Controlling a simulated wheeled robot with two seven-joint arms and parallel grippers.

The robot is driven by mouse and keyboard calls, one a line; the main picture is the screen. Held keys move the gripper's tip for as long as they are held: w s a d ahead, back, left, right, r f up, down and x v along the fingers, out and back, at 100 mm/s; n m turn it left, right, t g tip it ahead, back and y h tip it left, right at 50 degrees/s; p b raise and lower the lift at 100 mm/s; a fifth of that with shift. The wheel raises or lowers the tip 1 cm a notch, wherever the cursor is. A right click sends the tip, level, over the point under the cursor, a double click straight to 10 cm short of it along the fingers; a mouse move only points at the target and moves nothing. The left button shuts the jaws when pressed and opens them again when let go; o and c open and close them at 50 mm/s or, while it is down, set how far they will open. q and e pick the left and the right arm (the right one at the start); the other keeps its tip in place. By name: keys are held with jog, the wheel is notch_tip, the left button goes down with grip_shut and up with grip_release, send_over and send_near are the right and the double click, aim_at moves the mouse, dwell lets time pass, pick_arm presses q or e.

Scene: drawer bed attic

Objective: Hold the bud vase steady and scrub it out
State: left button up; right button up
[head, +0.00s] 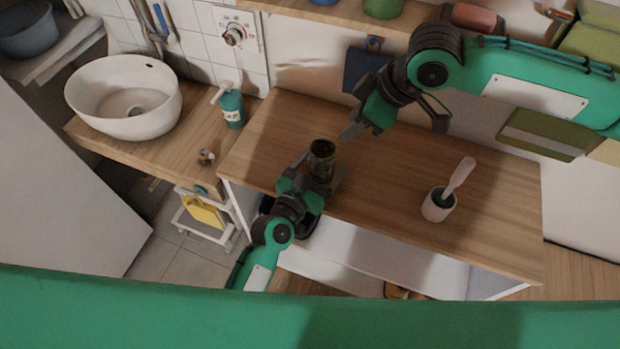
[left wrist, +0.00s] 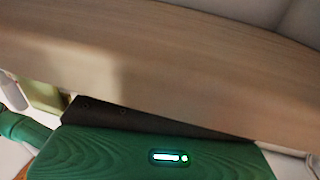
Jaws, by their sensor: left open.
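The bud vase (head: 322,150), dark green and narrow-mouthed, stands upright near the left part of the wooden counter. My left gripper (head: 319,172) is open, with its fingers on either side of the vase; contact cannot be made out. A brush with a pale handle (head: 461,176) stands tilted in a small white cup (head: 437,208) on the right of the counter. My right gripper (head: 358,132) is above the counter, right of the vase, with nothing seen in it; its finger gap is unclear. The left wrist view shows no vase.
The wooden counter (head: 405,200) is clear between vase and cup; its edge fills much of the left wrist view (left wrist: 150,60). A white basin (head: 95,108) and a teal pump bottle (head: 232,108) stand on the lower left worktop. A shelf (head: 330,14) runs above.

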pick_arm(q)
jog(key=shift+w+d, duration=0.3)
jog(key=shift+w, duration=0.2)
jog(key=c, duration=1.1)
pick_arm(e)
jog(key=shift+o, duration=1.2)
